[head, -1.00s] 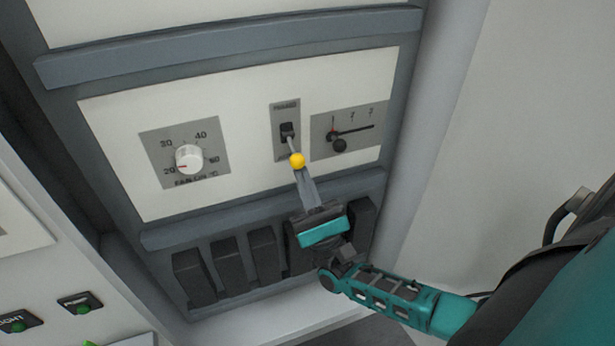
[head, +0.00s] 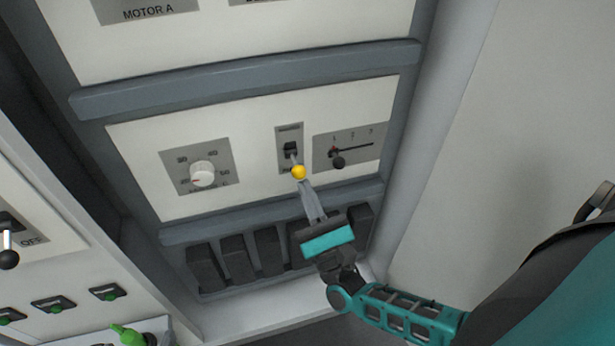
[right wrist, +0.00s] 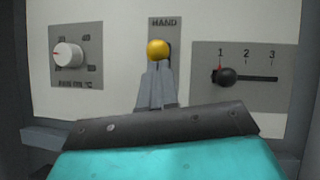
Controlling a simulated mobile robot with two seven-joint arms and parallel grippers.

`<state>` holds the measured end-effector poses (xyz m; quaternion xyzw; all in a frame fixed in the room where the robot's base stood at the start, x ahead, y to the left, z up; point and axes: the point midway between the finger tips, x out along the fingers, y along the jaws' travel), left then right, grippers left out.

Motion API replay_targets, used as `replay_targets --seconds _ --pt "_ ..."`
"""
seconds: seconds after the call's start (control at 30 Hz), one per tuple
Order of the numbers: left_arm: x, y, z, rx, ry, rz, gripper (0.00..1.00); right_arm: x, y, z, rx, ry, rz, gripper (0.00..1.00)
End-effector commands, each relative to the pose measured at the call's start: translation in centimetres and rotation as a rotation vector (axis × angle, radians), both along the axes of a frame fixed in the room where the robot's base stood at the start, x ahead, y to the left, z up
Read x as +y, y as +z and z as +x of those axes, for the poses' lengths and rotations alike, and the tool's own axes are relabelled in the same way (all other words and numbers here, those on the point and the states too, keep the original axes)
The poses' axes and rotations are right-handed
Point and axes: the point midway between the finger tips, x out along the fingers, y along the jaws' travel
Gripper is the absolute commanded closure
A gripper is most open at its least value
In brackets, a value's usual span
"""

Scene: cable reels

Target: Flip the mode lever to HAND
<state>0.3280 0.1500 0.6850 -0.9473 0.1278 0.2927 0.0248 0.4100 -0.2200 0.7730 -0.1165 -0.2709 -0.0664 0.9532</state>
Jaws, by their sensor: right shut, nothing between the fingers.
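The mode lever has a yellow ball knob (head: 299,172) on a short stem from a dark pivot on a grey plate (head: 284,131). In the head view the lever slants downward from its pivot. In the right wrist view the plate reads HAND at its top (right wrist: 164,22), and the yellow knob (right wrist: 157,50) hides the plate's middle. My right gripper (head: 305,186) is shut and empty, with its fingertips right below the knob. The fingertips (right wrist: 156,68) also show just under the knob in the right wrist view; whether they touch it I cannot tell. My left gripper is out of view.
A white dial (head: 203,173) sits left of the lever, and a slider with a black knob (head: 337,161) sits close on its right. Dark blocks (head: 237,257) line the ledge below. A side panel with green buttons (head: 54,307) stands at lower left.

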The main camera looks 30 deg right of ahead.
Motion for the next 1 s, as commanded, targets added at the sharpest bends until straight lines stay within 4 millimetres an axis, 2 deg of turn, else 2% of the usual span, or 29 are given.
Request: replay_targets --seconds 0.03,0.07,0.1,0.17,0.37,0.47,1.0 --pt "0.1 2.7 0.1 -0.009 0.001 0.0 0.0 0.0 1.8 -0.2 0.043 0.0 0.01 1.0" --pt "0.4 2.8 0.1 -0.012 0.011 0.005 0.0 0.0 2.0 -0.3 0.068 0.0 0.017 1.0" --pt "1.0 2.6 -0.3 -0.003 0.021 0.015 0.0 0.1 2.3 -0.4 0.101 0.001 0.025 1.0" --pt "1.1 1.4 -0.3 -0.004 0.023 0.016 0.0 0.0 1.1 -0.3 0.109 -0.001 0.025 1.0" --pt "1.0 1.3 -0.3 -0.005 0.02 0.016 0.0 0.0 0.8 -0.4 0.106 -0.001 0.025 1.0" --pt "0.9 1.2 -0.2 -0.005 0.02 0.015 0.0 0.1 0.4 -1.0 0.107 -0.001 0.024 1.0" --pt "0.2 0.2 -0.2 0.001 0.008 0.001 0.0 0.9 -4.1 -10.4 0.11 0.0 0.023 1.0"
